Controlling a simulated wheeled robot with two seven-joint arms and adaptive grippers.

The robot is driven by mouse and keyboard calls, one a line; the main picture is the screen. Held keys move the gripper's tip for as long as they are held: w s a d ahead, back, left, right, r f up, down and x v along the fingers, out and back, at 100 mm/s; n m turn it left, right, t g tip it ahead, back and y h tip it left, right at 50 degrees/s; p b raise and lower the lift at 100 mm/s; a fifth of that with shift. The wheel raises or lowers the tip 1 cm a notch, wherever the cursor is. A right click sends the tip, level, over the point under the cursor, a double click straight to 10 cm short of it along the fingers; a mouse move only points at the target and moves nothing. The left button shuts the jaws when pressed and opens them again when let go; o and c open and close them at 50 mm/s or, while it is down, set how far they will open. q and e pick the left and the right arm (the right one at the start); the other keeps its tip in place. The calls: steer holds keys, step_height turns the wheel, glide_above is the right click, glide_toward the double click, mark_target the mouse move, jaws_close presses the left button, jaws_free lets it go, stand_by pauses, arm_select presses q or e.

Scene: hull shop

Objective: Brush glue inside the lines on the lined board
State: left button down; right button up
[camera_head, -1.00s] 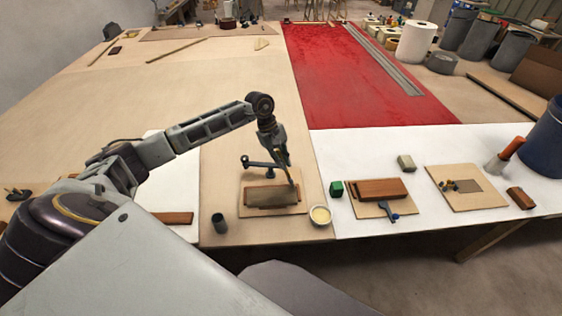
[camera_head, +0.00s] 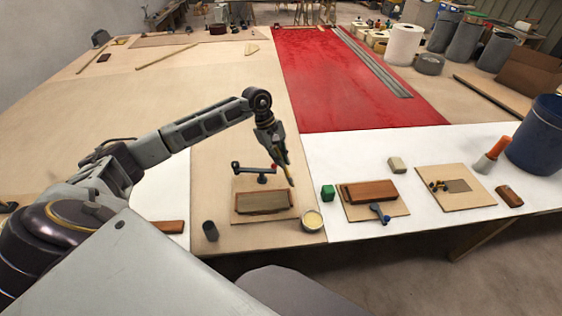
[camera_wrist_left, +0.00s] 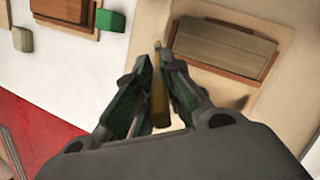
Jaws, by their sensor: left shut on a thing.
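The board (camera_head: 263,202) lies flat on a tan base sheet (camera_head: 237,220). Its top is grey-brown with reddish-brown edges; I cannot make out the lines. It also shows in the left wrist view (camera_wrist_left: 222,46). My left gripper (camera_head: 284,162) is shut on a brush with a yellowish handle (camera_wrist_left: 158,100). The brush points down, its tip near the board's right far corner and seemingly just off the surface. A small pot of pale yellow glue (camera_head: 312,220) stands right of the board. My right gripper is not in view.
A dark cylinder (camera_head: 210,231) stands left of the board, and a dark clamp-like tool (camera_head: 262,168) lies behind it. To the right are a green block (camera_head: 328,193), a brown wooden block (camera_head: 369,191) and a blue-handled tool (camera_head: 380,212).

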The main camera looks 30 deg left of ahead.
arm_select(q)
steer(key=shift+w+r, duration=0.15)
steer(key=shift+r, duration=0.8)
steer(key=shift+r+p, duration=0.75)
steer(key=shift+r, duration=0.7)
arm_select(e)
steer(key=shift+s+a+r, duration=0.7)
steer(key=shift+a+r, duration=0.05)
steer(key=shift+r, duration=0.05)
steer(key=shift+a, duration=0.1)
